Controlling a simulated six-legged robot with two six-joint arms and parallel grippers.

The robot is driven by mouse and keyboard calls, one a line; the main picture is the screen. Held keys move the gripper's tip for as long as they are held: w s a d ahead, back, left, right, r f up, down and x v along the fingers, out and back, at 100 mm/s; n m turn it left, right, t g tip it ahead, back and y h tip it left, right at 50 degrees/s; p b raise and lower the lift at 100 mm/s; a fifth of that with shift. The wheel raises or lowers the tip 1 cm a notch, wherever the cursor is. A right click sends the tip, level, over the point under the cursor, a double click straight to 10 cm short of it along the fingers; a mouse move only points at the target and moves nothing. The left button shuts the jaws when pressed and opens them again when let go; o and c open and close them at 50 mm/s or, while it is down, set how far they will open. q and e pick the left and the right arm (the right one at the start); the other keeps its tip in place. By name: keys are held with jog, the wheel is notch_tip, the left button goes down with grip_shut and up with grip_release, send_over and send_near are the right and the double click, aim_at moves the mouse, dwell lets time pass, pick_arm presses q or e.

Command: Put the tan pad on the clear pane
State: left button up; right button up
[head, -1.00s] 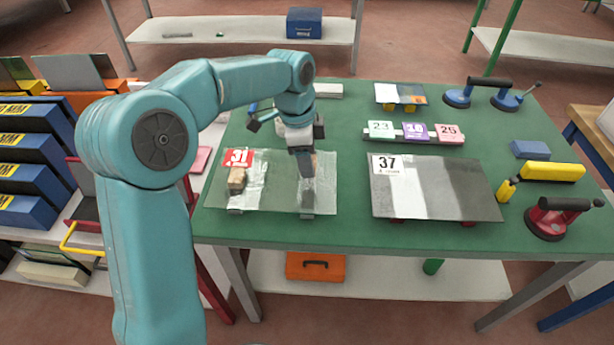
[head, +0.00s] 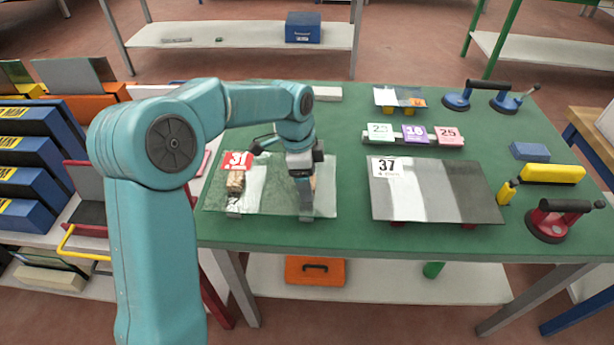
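The clear pane (head: 268,185) lies at the left of the green table, with a red 31 tag (head: 236,160) at its upper left corner. My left gripper (head: 304,205) is low over the pane's right part. A sliver of a tan pad (head: 313,183) shows at the right side of its fingers, and the fingers hide the rest. The gripper appears shut on this pad; whether the pad touches the glass I cannot tell. Another tan-brown block (head: 236,183) sits on the pane's left part, below the tag. My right gripper is not in view.
A grey-striped pane (head: 435,190) tagged 37 lies to the right. Behind it are a row of numbered cards (head: 413,134) and a small pane (head: 399,97) on yellow blocks.

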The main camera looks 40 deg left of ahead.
pick_arm(q)
jog(key=shift+r, duration=0.1)
jog(key=shift+r, duration=0.3)
notch_tip(320, 180, up, 11)
jog(key=a+p, duration=0.1)
jog(key=shift+s+a+r+p, duration=0.2)
jog(key=shift+s+a+p, duration=0.1)
jog(key=shift+s+p, duration=0.15)
